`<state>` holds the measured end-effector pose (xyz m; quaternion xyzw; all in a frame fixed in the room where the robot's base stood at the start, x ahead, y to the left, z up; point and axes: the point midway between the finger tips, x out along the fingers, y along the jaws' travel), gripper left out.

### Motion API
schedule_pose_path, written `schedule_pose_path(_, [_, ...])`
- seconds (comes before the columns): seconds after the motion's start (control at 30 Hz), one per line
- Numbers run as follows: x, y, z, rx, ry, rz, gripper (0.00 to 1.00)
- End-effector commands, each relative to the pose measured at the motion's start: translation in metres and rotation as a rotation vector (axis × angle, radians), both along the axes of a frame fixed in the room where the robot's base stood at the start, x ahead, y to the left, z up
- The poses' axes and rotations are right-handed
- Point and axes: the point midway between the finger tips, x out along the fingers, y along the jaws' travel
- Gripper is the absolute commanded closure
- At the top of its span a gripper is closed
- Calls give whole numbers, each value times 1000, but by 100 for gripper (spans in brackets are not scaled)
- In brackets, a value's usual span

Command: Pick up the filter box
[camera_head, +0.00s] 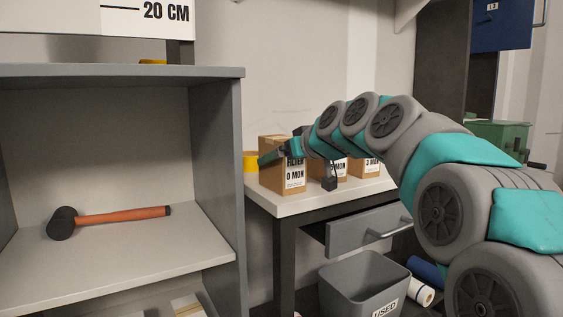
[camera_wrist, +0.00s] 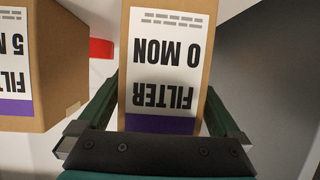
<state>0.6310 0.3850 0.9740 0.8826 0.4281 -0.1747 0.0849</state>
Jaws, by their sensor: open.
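A brown cardboard filter box (camera_head: 292,183) with a white label reading "FILTER 0 MON" stands upright at the left end of the bench top. My gripper (camera_head: 272,156) is at the upper part of this box and hides some of it. In the wrist view the gripper (camera_wrist: 162,92) is open, with one green finger along each side of the "0 MON" box (camera_wrist: 166,72). The label appears upside down there, with a purple band. I cannot tell whether the fingers touch the box. A neighbouring filter box (camera_wrist: 58,75) marked "5 MON" stands to the left in that view.
More filter boxes, one reading "3 MON" (camera_head: 367,167), stand to the right on the bench (camera_head: 300,205). A yellow roll (camera_head: 250,161) is by the left box. A grey shelf unit (camera_head: 228,170) holding a mallet (camera_head: 110,218) borders the bench. A grey bin (camera_head: 362,285) stands below.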

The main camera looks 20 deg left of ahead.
Motion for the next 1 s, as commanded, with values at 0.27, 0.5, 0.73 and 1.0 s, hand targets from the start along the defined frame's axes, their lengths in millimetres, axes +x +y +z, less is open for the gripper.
schedule_pose_path(0.27, [2, 2, -2, -1, 1, 0, 3])
schedule_pose_path(0.5, [2, 2, -2, -2, 1, 0, 30])
schedule_pose_path(0.73, [2, 2, -2, -2, 1, 0, 56])
schedule_pose_path(1.0, [2, 2, -3, -2, 2, 0, 87])
